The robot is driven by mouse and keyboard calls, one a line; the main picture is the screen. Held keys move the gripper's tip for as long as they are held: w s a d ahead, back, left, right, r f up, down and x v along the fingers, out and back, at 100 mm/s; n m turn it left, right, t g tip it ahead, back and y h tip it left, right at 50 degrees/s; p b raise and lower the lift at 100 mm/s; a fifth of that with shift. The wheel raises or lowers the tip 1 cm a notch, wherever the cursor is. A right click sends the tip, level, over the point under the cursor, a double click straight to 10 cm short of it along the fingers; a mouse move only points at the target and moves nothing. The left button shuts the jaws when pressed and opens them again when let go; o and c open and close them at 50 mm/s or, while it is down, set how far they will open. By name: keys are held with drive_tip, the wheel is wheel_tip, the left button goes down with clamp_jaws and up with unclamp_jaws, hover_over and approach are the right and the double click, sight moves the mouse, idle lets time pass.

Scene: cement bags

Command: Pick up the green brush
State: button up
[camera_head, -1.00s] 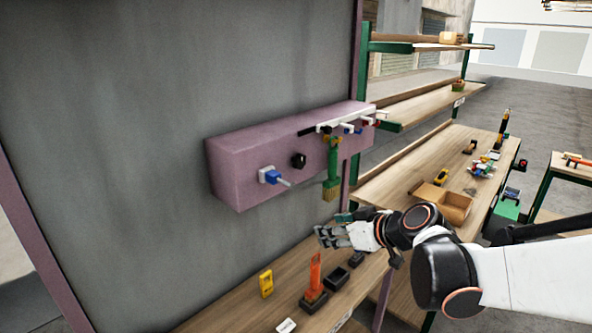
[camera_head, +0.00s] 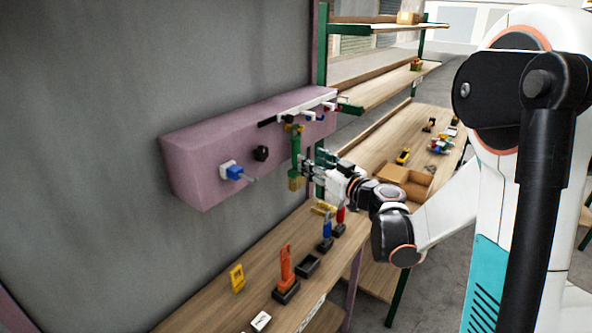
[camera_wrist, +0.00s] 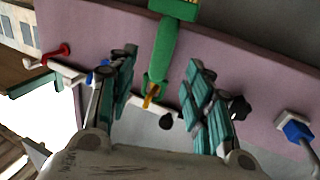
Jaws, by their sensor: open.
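The green brush (camera_head: 296,148) hangs upright, bristles down, from a white hook rail (camera_head: 305,105) on the pink box (camera_head: 200,150). In the wrist view its green handle (camera_wrist: 165,50) shows between my fingers, with an orange loop at its end near the rail. My gripper (camera_head: 311,160) is just right of the brush in the head view, at about the height of its lower handle. In the wrist view my gripper (camera_wrist: 162,88) has its green-padded fingers spread apart, one on each side of the handle. I see no clear contact.
Below, a wooden bench (camera_head: 215,311) holds an orange-handled tool (camera_head: 286,265), a yellow device (camera_head: 237,278) and a black tray (camera_head: 307,265). Shelves stand behind my arm.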

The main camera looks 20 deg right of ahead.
sight(299, 153)
drive_tip(key=shift+x, duration=3.35)
drive_tip(key=shift+s+a, duration=0.1)
drive_tip(key=shift+s, duration=0.05)
clamp_jaws()
